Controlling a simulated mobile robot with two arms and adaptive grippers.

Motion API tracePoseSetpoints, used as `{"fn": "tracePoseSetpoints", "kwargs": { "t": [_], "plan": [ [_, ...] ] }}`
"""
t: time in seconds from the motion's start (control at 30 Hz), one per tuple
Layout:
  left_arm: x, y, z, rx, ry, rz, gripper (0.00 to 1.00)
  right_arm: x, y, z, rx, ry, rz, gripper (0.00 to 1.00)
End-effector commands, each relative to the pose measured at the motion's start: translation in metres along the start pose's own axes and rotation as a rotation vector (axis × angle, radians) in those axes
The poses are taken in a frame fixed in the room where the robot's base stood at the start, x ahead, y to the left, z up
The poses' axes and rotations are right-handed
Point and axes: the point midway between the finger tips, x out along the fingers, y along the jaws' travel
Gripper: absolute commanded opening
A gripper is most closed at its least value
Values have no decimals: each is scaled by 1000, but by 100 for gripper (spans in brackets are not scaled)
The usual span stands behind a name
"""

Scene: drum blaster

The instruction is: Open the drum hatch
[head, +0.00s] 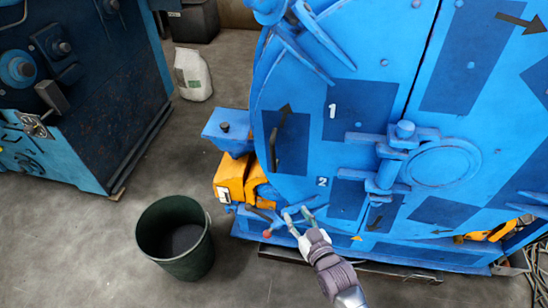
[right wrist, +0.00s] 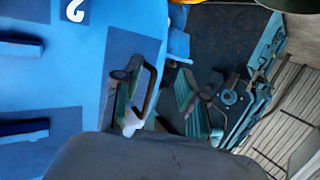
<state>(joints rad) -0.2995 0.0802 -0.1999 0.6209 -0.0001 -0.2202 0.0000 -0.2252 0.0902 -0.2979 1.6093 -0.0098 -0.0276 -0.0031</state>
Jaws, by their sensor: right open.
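The drum hatch (head: 350,110) is the large blue panelled door of the machine in the head view, marked 1 and 2. It looks closed against the drum, with a dark seam to its right. A heavy hinge-like fitting (head: 388,165) sits at its centre right. My right gripper (head: 298,214) is open in front of the hatch's lower left edge, below the number 2. In the right wrist view, its spread fingers (right wrist: 165,92) point toward the hatch edge, with a dark curved handle (right wrist: 150,85) beside the left finger. Contact cannot be told. My left gripper is out of view.
A yellow part (head: 229,180) and a red-ended lever (head: 267,233) sit left of the hatch. Another blue machine (head: 95,100) fills the upper left.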

Motion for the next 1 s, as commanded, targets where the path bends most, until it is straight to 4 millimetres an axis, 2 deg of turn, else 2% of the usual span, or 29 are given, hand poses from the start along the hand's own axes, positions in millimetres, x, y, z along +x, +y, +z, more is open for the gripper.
{"fn": "tracePoseSetpoints", "kwargs": {
  "t": [0.03,0.1,0.2,0.33,0.43,0.8,1.0],
  "plan": [
    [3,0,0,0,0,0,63,1,-2,-35,-3,81,-6,41],
    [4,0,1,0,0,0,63,0,-4,-70,-5,157,-10,41],
    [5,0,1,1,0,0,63,-3,-6,-98,-6,219,-14,41],
    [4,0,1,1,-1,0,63,3,-6,-108,-6,237,-14,41],
    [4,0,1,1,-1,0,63,16,-7,-111,-6,236,-14,41],
    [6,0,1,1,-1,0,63,92,-8,-127,-6,233,-14,41],
    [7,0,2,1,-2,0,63,120,-8,-133,-6,232,-14,41]
  ]
}}
